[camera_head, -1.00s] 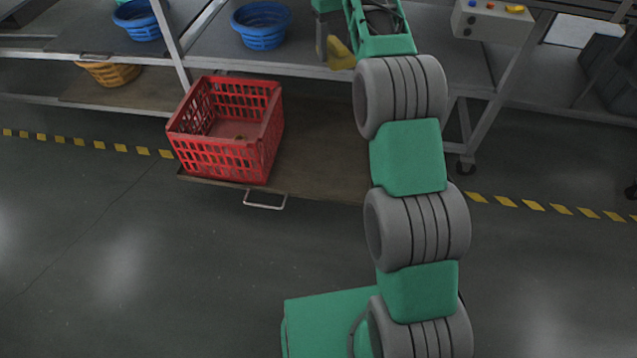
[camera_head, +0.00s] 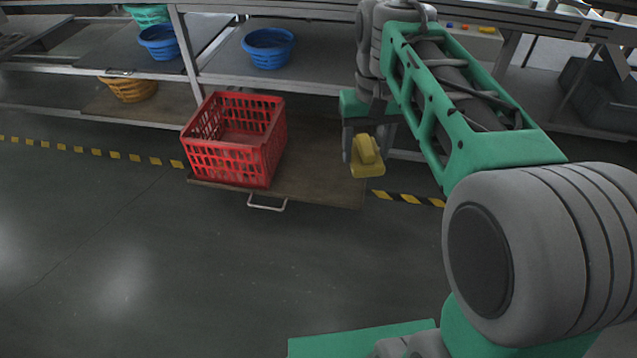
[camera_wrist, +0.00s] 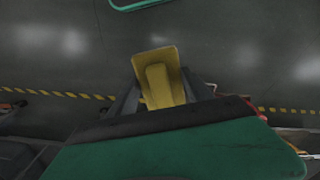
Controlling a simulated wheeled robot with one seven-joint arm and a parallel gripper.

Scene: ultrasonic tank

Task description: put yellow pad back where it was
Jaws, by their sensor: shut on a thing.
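The yellow pad (camera_head: 367,158) has a flat base with a raised grip block on it. My gripper (camera_head: 362,145) is shut on it and holds it in the air, at the right side of the wooden pull-out board in the head view. In the wrist view the yellow pad (camera_wrist: 157,78) sticks out beyond the fingers of my gripper (camera_wrist: 160,100), with the floor beneath it. The far finger is partly hidden in the head view.
A red crate (camera_head: 234,140) stands on a low wooden board (camera_head: 318,188) with a handle. Blue baskets (camera_head: 268,48) sit on the grey shelf, and an orange basket (camera_head: 128,89) sits lower left. A control box (camera_head: 470,40) is behind my arm. The floor in front is clear.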

